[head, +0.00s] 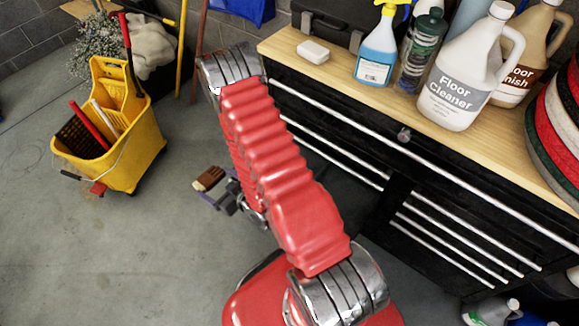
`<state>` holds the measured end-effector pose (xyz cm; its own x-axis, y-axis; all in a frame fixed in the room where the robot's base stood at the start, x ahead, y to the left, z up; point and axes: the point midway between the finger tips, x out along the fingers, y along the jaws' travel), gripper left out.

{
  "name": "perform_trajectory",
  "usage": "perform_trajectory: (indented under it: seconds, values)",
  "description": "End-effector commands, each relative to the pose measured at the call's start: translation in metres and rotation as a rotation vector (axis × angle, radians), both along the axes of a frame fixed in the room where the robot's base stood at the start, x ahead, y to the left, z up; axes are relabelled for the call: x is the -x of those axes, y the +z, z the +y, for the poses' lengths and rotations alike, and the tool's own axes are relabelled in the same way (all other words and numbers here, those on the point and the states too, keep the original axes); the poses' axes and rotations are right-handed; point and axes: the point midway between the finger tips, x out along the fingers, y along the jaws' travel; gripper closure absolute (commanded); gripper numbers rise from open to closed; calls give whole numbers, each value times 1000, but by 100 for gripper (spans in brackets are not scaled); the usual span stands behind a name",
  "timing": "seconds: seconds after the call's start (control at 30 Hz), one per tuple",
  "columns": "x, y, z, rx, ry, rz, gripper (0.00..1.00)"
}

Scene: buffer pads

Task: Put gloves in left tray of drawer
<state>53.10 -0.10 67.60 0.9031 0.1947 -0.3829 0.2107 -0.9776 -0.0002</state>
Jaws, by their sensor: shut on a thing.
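My gripper (232,202) hangs low to the left of my red arm, beside the cabinet and above the grey floor. Its jaws are partly hidden by the arm and small in view. A small brown and tan object (208,178) is at its tips, held there; I cannot tell for sure that it is the gloves. A thin purplish piece shows just below it. The black cabinet (375,150) on the right has several drawers with long silver handles. No drawer is visibly pulled out, and no left tray is in view.
A wooden top (335,72) carries a soap bar (313,51), a blue spray bottle (377,50), a Floor Cleaner jug (465,75) and other bottles. A yellow mop bucket (125,125) stands at the left. The floor between the bucket and my gripper is clear.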

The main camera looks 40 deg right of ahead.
Motion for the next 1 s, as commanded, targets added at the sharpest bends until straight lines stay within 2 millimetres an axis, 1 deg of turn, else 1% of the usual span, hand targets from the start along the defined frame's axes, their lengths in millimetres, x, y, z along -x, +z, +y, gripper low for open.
perform_trajectory:
  seconds: [0.03,0.3,0.5,0.6,0.77,1.0]
  values:
    - [10,-11,1,-2,3,6,38]
    - [56,-53,9,-1,23,6,38]
    - [92,-77,17,-2,27,6,38]
    - [105,-84,19,0,27,4,38]
    - [116,-88,21,0,24,1,38]
    - [116,-88,22,0,24,0,38]
